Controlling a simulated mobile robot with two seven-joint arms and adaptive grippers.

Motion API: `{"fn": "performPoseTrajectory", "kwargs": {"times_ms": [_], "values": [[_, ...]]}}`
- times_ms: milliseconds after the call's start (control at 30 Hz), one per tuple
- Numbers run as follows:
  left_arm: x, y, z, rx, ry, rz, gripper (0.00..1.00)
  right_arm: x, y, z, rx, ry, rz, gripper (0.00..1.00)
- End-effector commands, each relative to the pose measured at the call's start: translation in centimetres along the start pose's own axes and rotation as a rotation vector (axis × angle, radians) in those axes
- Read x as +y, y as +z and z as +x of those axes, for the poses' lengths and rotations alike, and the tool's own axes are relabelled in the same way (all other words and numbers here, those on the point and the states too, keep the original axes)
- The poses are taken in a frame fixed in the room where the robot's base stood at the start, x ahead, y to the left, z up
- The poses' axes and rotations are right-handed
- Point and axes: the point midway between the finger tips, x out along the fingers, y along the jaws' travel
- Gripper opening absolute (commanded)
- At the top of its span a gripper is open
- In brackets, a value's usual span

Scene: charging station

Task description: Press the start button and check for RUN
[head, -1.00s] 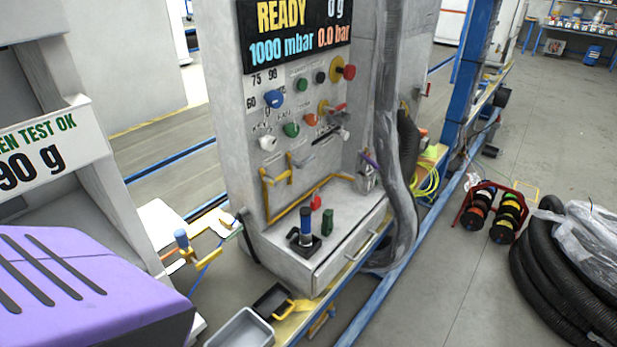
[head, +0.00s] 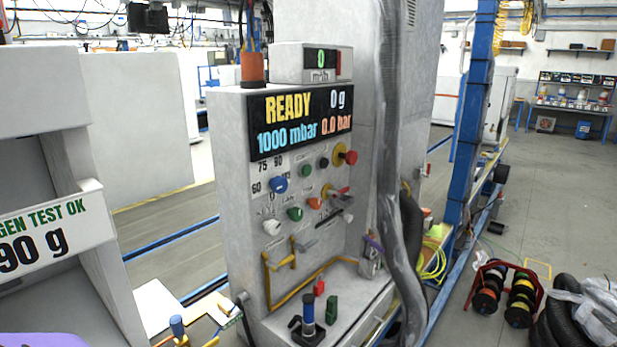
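The control panel (head: 245,175) stands upright in the middle of the head view. Its dark display (head: 300,120) reads READY, 0 g, 1000 mbar and 0.0 bar. Below it are an upper green button (head: 305,171), a black button (head: 323,162) and a red mushroom button on a yellow base (head: 350,157). A lower green button (head: 295,214) sits beside an orange one (head: 314,203). The button labels are too small to read, so I cannot tell which green button is start. Neither of my grippers is in view.
A blue knob (head: 278,185) and a white knob (head: 271,227) are on the panel. A thick grey hose (head: 388,190) hangs along its right side. A shelf below holds a blue-topped black fitting (head: 307,315). A cabinet with a 90 g sign (head: 40,238) stands at left.

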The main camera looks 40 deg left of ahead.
Motion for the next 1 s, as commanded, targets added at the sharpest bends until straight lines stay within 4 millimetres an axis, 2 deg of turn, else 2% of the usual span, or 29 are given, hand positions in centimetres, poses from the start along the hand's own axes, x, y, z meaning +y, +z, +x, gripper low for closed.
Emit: {"fn": "performPoseTrajectory", "kwargs": {"times_ms": [433, 733, 1000], "values": [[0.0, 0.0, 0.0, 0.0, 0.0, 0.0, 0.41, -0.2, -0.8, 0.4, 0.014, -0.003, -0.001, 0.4], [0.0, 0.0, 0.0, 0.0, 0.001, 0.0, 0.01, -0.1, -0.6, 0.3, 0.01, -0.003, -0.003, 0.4], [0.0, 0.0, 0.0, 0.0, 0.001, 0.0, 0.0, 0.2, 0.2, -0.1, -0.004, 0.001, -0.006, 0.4]]}}
